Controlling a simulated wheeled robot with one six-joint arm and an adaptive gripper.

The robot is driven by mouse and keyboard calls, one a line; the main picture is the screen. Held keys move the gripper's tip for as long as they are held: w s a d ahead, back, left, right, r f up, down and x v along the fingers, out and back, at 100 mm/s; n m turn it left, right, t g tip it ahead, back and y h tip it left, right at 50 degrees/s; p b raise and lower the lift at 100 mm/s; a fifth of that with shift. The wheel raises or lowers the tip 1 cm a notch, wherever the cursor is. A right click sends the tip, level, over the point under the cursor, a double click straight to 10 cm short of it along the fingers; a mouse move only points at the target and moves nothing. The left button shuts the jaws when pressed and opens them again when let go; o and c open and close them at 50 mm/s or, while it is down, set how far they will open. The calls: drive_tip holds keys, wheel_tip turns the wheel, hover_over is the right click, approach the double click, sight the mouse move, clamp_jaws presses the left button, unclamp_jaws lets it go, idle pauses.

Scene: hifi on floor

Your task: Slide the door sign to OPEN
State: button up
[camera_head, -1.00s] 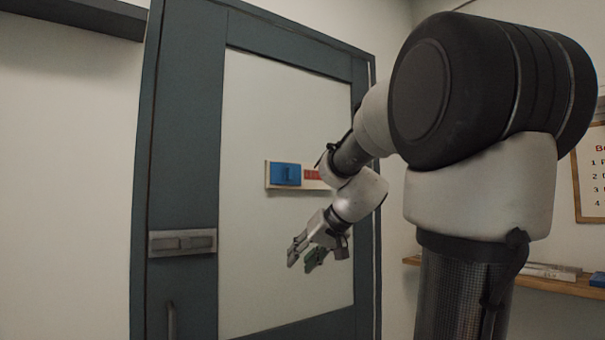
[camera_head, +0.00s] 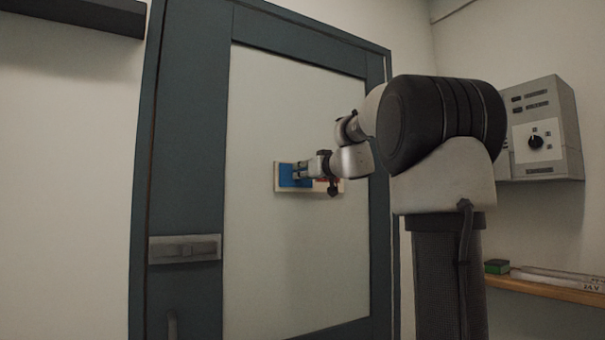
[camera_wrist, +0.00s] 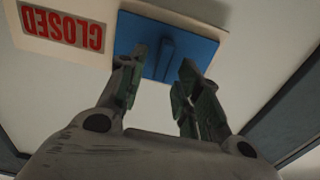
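The door sign (camera_head: 279,189) is a pale board mounted on the door's light panel. Its blue slider (camera_head: 287,174) covers the left part in the head view, and a bit of red shows at the right behind my gripper. In the wrist view the blue slider (camera_wrist: 180,45) has a raised blue tab (camera_wrist: 165,58) in its middle. Red CLOSED lettering (camera_wrist: 62,28) shows upside down beside it. My gripper (camera_wrist: 162,80) is open, its two fingers apart, one on each side below the tab. I cannot tell whether they touch the slider. It also shows in the head view (camera_head: 299,169).
The grey-blue door (camera_head: 185,120) has a latch plate (camera_head: 184,249) at its left. A grey box with a dial (camera_head: 540,130) hangs on the right wall. Below it is a wooden shelf (camera_head: 545,290) with a green block (camera_head: 497,267).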

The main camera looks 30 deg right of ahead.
drive_tip(key=shift+w, duration=0.95)
clamp_jaws()
drive_tip(key=d, duration=1.3)
drive_tip(key=shift+w+d, duration=0.15)
drive_tip(key=shift+d, duration=0.1)
unclamp_jaws()
drive_tip(key=shift+d, duration=0.15)
drive_tip(key=s, duration=1.2)
